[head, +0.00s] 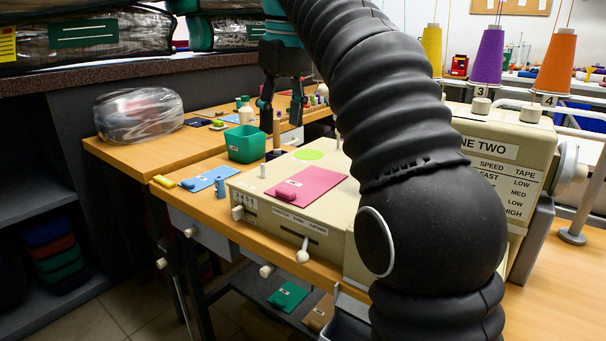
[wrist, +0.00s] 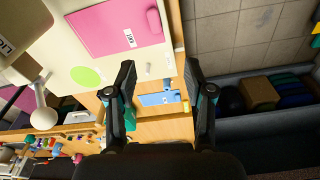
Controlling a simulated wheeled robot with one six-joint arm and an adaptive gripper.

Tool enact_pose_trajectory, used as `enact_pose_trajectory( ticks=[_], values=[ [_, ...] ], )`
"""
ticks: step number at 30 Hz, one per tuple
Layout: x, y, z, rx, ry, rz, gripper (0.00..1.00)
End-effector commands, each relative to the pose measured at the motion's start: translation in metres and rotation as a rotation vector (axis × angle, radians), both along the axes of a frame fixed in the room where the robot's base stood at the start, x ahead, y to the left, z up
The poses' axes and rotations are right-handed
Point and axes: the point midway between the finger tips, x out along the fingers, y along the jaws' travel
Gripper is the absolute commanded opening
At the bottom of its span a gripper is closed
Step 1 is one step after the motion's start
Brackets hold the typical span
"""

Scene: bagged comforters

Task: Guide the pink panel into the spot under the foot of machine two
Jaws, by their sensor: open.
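My gripper (head: 281,122) is open and empty, pointing down above the far side of the bed. The machine's foot is not clearly seen; my arm covers much of the machine.
A green bin (head: 245,144) stands behind the bed. A blue panel (head: 208,179) and a yellow block (head: 164,181) lie on the table at left. A bagged bundle (head: 139,115) sits farther back. A white knobbed lever (head: 303,251) sticks out in front.

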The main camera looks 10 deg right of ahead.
Motion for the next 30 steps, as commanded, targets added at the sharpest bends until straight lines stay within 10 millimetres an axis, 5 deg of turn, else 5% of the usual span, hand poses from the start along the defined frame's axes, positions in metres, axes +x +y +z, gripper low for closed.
enact_pose_trajectory(
  ticks=[5, 18, 30],
  values=[
    [0.0, -0.001, -0.007, 0.0, 0.001, -0.003, 0.53],
    [0.008, -0.003, -0.074, 0.0, 0.001, -0.014, 0.53],
    [0.009, 0.0, -0.107, -0.001, 0.002, -0.011, 0.53]
  ],
)
